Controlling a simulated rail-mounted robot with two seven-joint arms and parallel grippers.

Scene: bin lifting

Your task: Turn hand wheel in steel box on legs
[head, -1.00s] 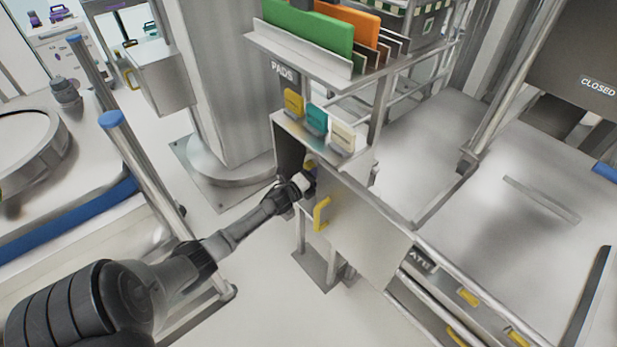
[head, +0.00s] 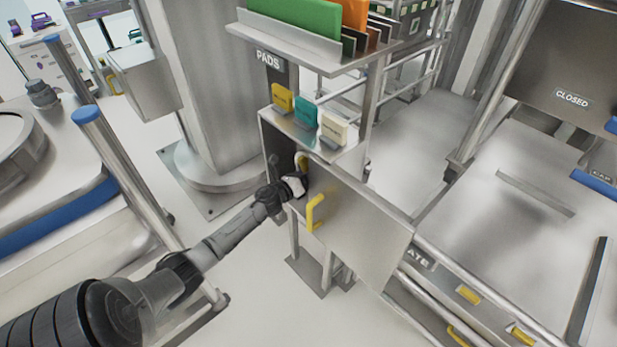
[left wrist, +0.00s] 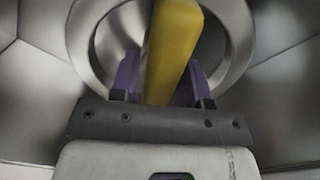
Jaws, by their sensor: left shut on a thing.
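The steel box on legs (head: 340,154) stands in the middle of the head view, its hinged door (head: 360,230) swung open. The door carries a yellow handle (head: 315,212). My left gripper (head: 299,172) is at the box's dark opening. In the left wrist view, its purple fingers (left wrist: 160,82) are shut on a yellow grip (left wrist: 172,50), one on each side. The steel hand wheel's ring (left wrist: 238,45) shows behind the grip. In the head view, my wrist and the door hide most of the wheel. My right gripper is not in view.
Yellow, teal and cream pads (head: 306,112) stand on the box top. A shelf (head: 300,45) with green and orange boards overhangs it. A thick column (head: 205,90) stands behind left, and a blue-capped post (head: 120,165) nearer left. A steel table (head: 480,235) lies right.

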